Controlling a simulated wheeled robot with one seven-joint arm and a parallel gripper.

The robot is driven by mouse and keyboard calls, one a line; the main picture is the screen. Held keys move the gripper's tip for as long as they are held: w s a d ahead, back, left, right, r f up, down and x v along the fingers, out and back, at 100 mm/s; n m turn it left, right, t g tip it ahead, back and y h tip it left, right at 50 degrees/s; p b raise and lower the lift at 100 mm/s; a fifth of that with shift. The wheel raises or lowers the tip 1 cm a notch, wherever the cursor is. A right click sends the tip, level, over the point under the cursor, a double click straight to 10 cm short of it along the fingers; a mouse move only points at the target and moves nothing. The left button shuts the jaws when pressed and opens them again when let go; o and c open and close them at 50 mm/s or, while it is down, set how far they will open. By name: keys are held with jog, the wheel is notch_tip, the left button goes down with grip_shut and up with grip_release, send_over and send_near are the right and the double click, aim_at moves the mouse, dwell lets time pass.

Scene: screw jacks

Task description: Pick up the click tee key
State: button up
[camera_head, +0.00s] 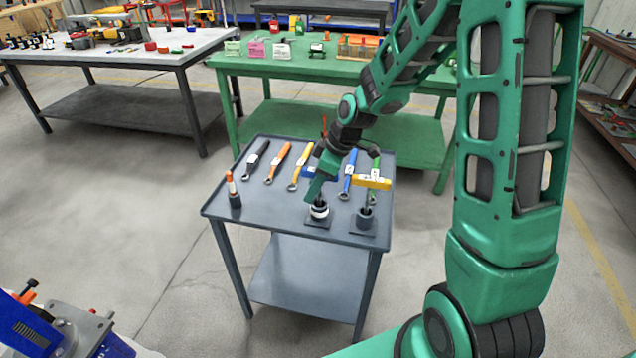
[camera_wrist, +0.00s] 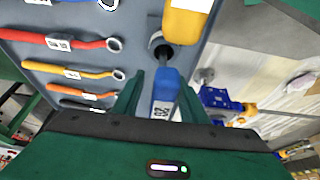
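Two tee keys stand upright in dark screw-jack bases on the small grey table. One has a yellow crossbar (camera_head: 372,182); its end also shows at the top of the wrist view (camera_wrist: 187,22). The other has a blue crossbar (camera_head: 312,173), partly hidden by my gripper in the head view. In the wrist view the blue handle (camera_wrist: 163,98) with a white label lies between my fingers. I cannot tell which one is the click key. My gripper (camera_head: 315,188) points down over the blue one. Its green fingers (camera_wrist: 160,80) are apart, with a gap showing beside the handle.
Several wrenches lie behind on the table (camera_head: 262,222): black (camera_head: 256,158), orange (camera_head: 278,161), yellow (camera_head: 300,165) and blue (camera_head: 348,173). An orange-topped black cylinder (camera_head: 234,195) stands at the left edge.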

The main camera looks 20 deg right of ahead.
grip_shut()
